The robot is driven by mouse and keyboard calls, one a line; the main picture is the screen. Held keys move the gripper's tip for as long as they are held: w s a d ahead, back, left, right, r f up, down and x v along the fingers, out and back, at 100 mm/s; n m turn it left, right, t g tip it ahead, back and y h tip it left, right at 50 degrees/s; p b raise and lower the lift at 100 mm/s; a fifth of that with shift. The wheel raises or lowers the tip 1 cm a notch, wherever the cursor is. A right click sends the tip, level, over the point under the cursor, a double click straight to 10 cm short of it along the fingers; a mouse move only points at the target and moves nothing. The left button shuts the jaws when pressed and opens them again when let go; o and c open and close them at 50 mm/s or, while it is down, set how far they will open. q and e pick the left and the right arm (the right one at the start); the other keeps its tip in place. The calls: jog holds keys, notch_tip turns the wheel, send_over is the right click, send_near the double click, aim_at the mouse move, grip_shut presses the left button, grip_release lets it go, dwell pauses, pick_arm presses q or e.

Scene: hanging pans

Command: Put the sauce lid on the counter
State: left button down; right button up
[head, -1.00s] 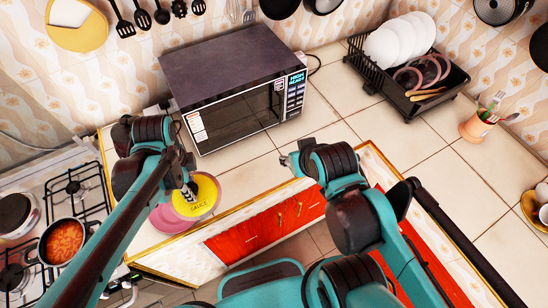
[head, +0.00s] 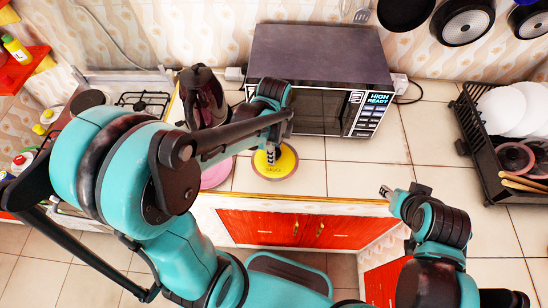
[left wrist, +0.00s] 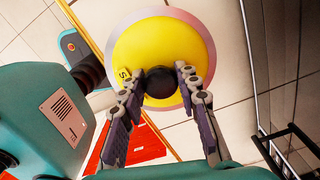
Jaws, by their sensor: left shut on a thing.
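The sauce lid (head: 285,165) is a yellow disc with a pinkish-grey rim and the word SAUCE on it. It is over the tiled counter (head: 350,178) in front of the microwave, near the front edge. I cannot tell if it touches the counter. My left gripper (head: 271,158) is above the lid, shut on its dark knob. The left wrist view shows the lid (left wrist: 150,40) and its knob between the fingers of that gripper (left wrist: 160,78). My right gripper (head: 387,192) is empty by the front edge, to the right of the lid.
The microwave (head: 315,75) stands behind the lid. A pink plate (head: 217,174) lies left of it, partly hidden by my left arm. A dark kettle (head: 203,95) and the stove (head: 145,100) are further left. A dish rack (head: 480,130) is at right. Free counter lies between.

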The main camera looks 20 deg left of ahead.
pick_arm(q)
jog(key=shift+w+a+f, duration=0.75)
jog(key=shift+w+f, duration=0.05)
jog(key=shift+w, duration=0.05)
notch_tip(320, 180, down, 4)
jog(key=shift+r+b, duration=0.25)
jog(key=shift+b, duration=0.75)
jog(key=shift+f, duration=0.1)
jog(key=shift+f, duration=0.2)
jog(key=c, duration=1.1)
grip_release()
jog(key=shift+r, duration=0.1)
